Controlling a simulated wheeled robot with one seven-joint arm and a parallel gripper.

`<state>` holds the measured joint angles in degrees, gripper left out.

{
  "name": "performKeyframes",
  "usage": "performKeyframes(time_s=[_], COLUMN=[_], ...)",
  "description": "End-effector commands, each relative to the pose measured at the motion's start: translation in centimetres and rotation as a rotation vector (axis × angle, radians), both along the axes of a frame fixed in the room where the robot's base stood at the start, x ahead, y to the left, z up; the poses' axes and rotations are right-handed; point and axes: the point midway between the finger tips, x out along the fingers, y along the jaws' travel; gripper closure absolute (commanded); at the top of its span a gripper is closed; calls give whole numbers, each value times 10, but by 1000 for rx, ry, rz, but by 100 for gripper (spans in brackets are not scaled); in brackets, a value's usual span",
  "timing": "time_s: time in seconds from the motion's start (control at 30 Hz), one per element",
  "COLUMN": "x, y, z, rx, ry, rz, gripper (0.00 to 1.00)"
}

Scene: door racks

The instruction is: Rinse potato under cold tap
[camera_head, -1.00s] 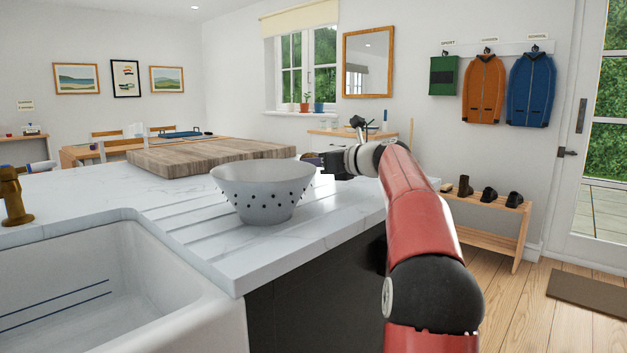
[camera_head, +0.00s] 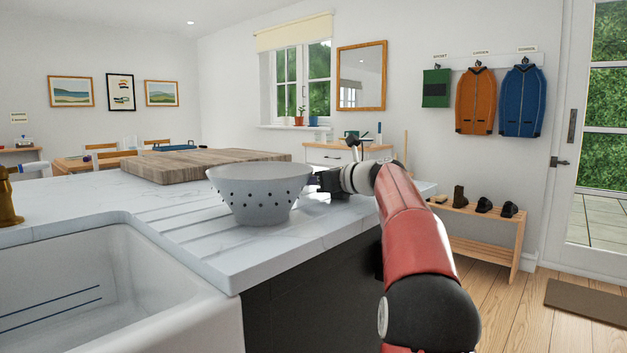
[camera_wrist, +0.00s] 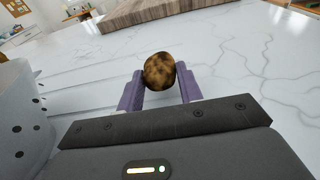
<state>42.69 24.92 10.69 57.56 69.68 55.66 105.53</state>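The brown, dark-blotched potato (camera_wrist: 159,71) shows in the wrist view between the tips of my gripper's purple fingers (camera_wrist: 160,80). The fingers are apart, one on each side of it. Whether they touch it is hard to tell. In the head view my gripper (camera_head: 322,184) is low over the white worktop (camera_head: 340,211), just right of the white colander (camera_head: 259,194); its fingertips and the potato are hidden there. A brass tap (camera_head: 8,198) is partly in view at the left edge, beside the white sink (camera_head: 110,300).
The colander also stands close at the left in the wrist view (camera_wrist: 22,120). A thick wooden board (camera_head: 190,166) lies behind it. Grooved draining worktop lies between colander and sink. A shoe bench (camera_head: 480,229) stands beyond the worktop at the right.

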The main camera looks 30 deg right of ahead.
Motion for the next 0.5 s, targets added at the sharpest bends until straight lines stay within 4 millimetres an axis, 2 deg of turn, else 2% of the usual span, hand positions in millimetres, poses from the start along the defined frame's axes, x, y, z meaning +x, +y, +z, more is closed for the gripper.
performKeyframes(time_s=[0.03,0.17,0.5], x=[1,1,1], y=[-1,-1,-1], z=[-5,-6,-3], rx=[3,3,5], ry=[8,11,15], rz=[2,2,4], gripper=[58,43,43])
